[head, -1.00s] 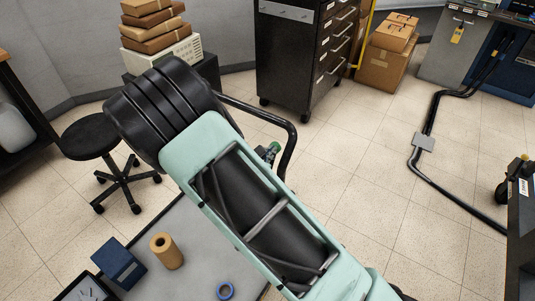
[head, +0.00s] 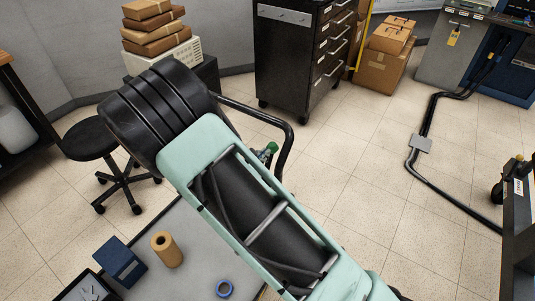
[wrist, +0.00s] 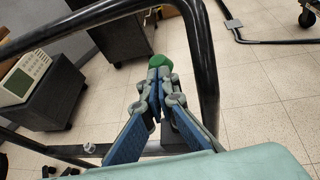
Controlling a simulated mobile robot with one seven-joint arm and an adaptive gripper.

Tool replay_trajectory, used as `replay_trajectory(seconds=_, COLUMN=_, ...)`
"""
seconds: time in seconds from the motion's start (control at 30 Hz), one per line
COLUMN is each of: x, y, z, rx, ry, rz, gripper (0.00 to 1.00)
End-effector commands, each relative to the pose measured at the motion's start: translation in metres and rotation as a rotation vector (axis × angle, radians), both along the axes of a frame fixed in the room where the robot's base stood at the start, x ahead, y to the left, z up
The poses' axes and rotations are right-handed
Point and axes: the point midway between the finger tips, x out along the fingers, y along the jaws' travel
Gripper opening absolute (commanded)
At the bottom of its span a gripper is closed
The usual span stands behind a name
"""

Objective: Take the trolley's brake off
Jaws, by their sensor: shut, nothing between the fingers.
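The trolley's grey deck (head: 200,240) lies below my arm in the head view. Its black tube handle (head: 287,140) rises to the right of my arm and arches across the wrist view (wrist: 207,60). A rounded green part (head: 271,148) sits at the fingertips and looks like a knob or cap; it also shows in the wrist view (wrist: 159,60). My gripper (wrist: 158,76) is shut and empty, its tips close to or touching the green part; I cannot tell which. Its fingers reach within the handle's arch. My arm hides much of the trolley.
A black stool (head: 90,138) stands left. A drawer cabinet (head: 300,55) and cartons (head: 385,60) stand behind. A cable (head: 450,190) crosses the floor right; the floor between is clear.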

Motion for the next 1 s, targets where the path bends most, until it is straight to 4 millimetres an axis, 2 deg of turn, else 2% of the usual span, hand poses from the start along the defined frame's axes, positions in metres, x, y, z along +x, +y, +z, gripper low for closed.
replay_trajectory(seconds=0.2, x=-0.042, y=0.019, z=0.023, rx=0.002, ry=0.001, rz=0.004, gripper=0.0)
replay_trajectory(seconds=0.4, x=-0.071, y=0.031, z=0.038, rx=0.002, ry=0.001, rz=0.002, gripper=0.0)
replay_trajectory(seconds=0.6, x=-0.083, y=0.034, z=0.045, rx=0.0, ry=0.001, rz=0.0, gripper=0.0)
replay_trajectory(seconds=1.0, x=-0.084, y=0.035, z=0.045, rx=0.0, ry=0.002, rz=0.0, gripper=0.0)
